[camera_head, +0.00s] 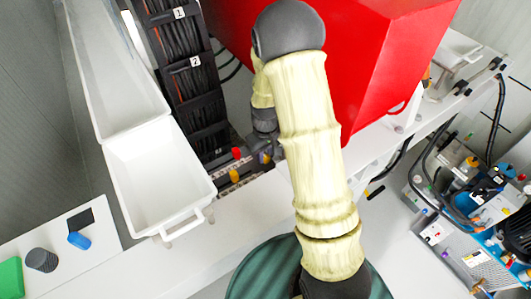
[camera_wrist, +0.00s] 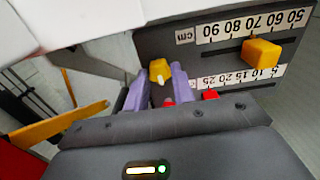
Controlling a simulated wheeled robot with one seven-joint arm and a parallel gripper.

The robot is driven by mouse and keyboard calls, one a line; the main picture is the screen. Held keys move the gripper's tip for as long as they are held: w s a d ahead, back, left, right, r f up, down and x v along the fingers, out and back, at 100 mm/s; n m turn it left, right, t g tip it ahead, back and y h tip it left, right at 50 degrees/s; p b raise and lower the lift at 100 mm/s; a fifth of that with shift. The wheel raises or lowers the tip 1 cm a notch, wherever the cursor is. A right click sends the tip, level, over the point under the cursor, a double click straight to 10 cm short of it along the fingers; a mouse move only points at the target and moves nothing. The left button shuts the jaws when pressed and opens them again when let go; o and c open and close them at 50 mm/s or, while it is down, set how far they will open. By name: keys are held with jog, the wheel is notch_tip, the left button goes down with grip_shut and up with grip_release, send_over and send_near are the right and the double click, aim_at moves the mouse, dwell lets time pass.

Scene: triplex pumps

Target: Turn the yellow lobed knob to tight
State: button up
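The yellow lobed knob (camera_wrist: 160,70) shows in the wrist view, at the tips of my two purple fingers. It has a pale pointer mark on its near side. My gripper (camera_wrist: 161,78) is open, with one finger on each side of the knob; I cannot tell whether either finger touches it. In the head view my gripper (camera_head: 265,158) is small and partly hidden by my arm, beside the dark panel under the red housing. The knob itself cannot be made out clearly there.
A dark panel with centimetre scales (camera_wrist: 225,60) carries a yellow block (camera_wrist: 262,52) and red pieces (camera_wrist: 210,95), close right of my fingers. A yellow bar (camera_wrist: 60,125) lies left. The red housing (camera_head: 395,65) stands over the bench; a white bin (camera_head: 160,175) is left.

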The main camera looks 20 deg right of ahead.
jog(key=shift+c, duration=1.3)
jog(key=shift+m, duration=0.5)
jog(key=m, duration=0.3)
jog(key=shift+d+r+m, duration=0.1)
jog(key=shift+m, duration=0.2)
jog(key=m, duration=0.4)
jog(key=m+p, duration=0.1)
jog(key=m, duration=0.4)
jog(key=shift+p, duration=0.3)
jog(key=m+p, duration=0.1)
jog(key=m, duration=0.3)
jog(key=shift+d+m, duration=0.1)
jog(key=shift+m, duration=0.3)
jog(key=o, duration=1)
